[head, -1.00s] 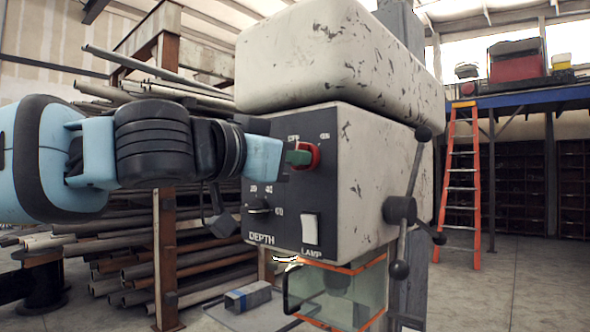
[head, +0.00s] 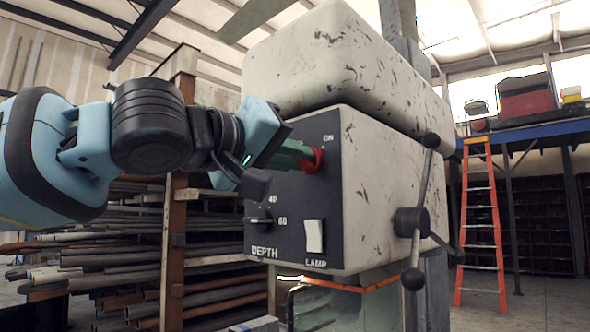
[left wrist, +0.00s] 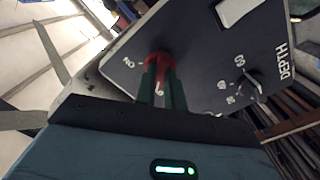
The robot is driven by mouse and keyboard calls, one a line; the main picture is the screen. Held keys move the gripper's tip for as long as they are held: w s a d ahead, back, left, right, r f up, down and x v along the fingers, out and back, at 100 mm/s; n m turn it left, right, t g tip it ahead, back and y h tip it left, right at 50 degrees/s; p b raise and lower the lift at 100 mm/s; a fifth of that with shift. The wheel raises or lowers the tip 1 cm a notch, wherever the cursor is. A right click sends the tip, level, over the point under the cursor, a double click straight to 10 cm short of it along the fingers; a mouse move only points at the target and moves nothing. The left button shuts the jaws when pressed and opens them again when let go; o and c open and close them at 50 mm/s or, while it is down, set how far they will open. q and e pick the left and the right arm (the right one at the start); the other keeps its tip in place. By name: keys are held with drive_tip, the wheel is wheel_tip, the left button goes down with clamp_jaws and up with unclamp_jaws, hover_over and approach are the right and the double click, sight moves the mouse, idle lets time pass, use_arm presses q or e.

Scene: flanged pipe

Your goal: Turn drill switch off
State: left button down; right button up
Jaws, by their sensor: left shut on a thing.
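The drill press head is a worn white housing (head: 385,190) with a dark control panel (head: 322,200) on its front. A red switch knob (head: 316,160) sits at the upper part of the panel, with the ON label to its upper right. My left gripper (head: 308,157) reaches in from the left, its green fingers shut on the red knob. In the left wrist view the green fingers (left wrist: 162,88) straddle the red knob (left wrist: 160,62), with ON printed to its left. The OFF label is hidden by the gripper in the head view. My right gripper is not in view.
A black depth knob (head: 261,218) and a white lamp switch (head: 314,236) sit lower on the panel. A lever handle (head: 412,222) sticks out at the housing's right. A pipe rack (head: 90,250) stands behind at left, an orange ladder (head: 480,230) at right.

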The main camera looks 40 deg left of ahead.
use_arm(q)
drive_tip(key=shift+n+b, duration=0.35)
drive_tip(key=shift+n, duration=0.55)
drive_tip(key=c, duration=1.5)
unclamp_jaws()
drive_tip(key=s, duration=0.7)
drive_tip(key=shift+s+a+b, duration=0.3)
drive_tip(key=shift+s, duration=0.1)
